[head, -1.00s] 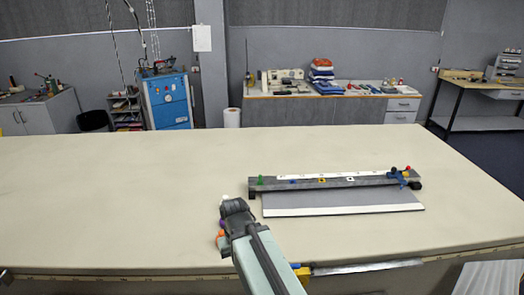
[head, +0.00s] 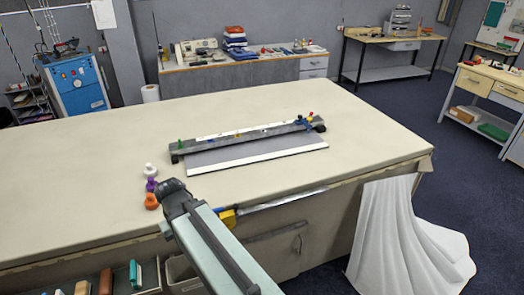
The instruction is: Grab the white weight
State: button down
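A small white weight (head: 150,170) stands on the cloth table (head: 80,190), left of my arm in the head view. A purple weight (head: 151,184) and an orange weight (head: 151,201) stand in a row in front of it, nearer the table's front edge. My arm reaches up over the table's front edge, and its end, my gripper (head: 172,187), is just right of the weights. The fingers are hidden behind the arm's end, so I cannot see whether they are open or shut.
A long grey ruler-like bar (head: 245,140) with small coloured pieces lies behind and right of my arm, with a grey sheet (head: 255,153) in front. White cloth (head: 405,240) hangs off the table's right front. The table's left side is clear.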

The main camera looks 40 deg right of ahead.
aim_at(151, 171)
jog(key=z, duration=0.9)
jog(key=i, duration=0.45)
jog(key=u, duration=0.2)
jog(key=k, duration=1.25)
jog(key=u, duration=1.3)
jog(key=i, duration=1.25)
jog(key=u, duration=0.85)
jog(key=i, duration=1.3)
jog(key=z, duration=0.4)
